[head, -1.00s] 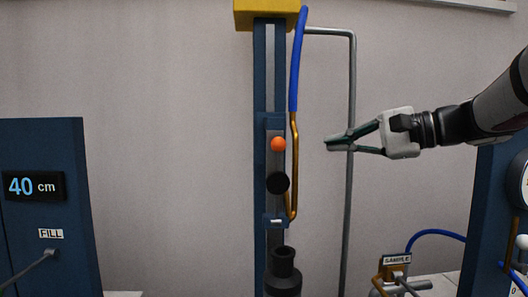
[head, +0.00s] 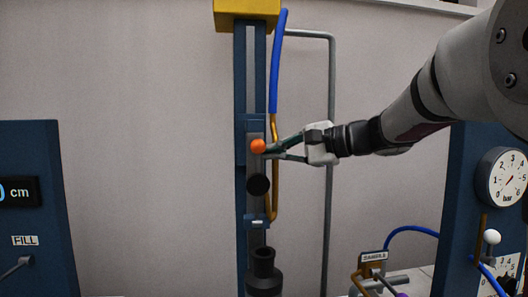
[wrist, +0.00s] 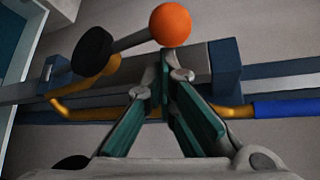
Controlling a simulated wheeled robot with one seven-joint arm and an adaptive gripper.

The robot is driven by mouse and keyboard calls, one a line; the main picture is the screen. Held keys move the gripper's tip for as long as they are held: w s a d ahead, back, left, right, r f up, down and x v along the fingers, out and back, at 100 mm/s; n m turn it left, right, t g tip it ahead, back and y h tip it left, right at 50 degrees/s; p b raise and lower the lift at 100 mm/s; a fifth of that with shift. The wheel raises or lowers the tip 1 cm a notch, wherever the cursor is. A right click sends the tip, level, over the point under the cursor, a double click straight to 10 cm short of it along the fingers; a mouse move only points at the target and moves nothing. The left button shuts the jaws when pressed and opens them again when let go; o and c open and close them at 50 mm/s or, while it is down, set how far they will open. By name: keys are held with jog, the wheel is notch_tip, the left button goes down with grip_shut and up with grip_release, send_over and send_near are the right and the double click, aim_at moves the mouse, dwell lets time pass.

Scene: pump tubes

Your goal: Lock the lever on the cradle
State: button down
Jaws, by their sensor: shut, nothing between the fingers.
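The lever's orange ball (head: 258,146) stands at the upper part of the grey cradle (head: 251,202) on the blue column. In the wrist view, the orange ball (wrist: 170,25) is joined by a grey rod (wrist: 132,40) towards a black round knob (wrist: 92,50). The black knob also shows below the ball in the head view (head: 258,185). My gripper (head: 268,153) is shut and empty, its tips just right of the ball. In the wrist view, the fingertips (wrist: 166,62) are close below the ball; I cannot tell whether they touch it.
A brass tube (head: 273,207) and blue hose (head: 278,65) run close beside the cradle. A grey pipe (head: 330,190) stands to the right. A black cup-like fitting (head: 263,270) is below. Blue panels (head: 20,155) flank the scene, the right one carrying a gauge (head: 502,178).

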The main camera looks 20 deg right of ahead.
jog(key=shift+s+b, duration=0.1)
jog(key=shift+b, duration=0.25)
jog(key=shift+s+b, duration=0.3)
jog(key=shift+b, duration=0.25)
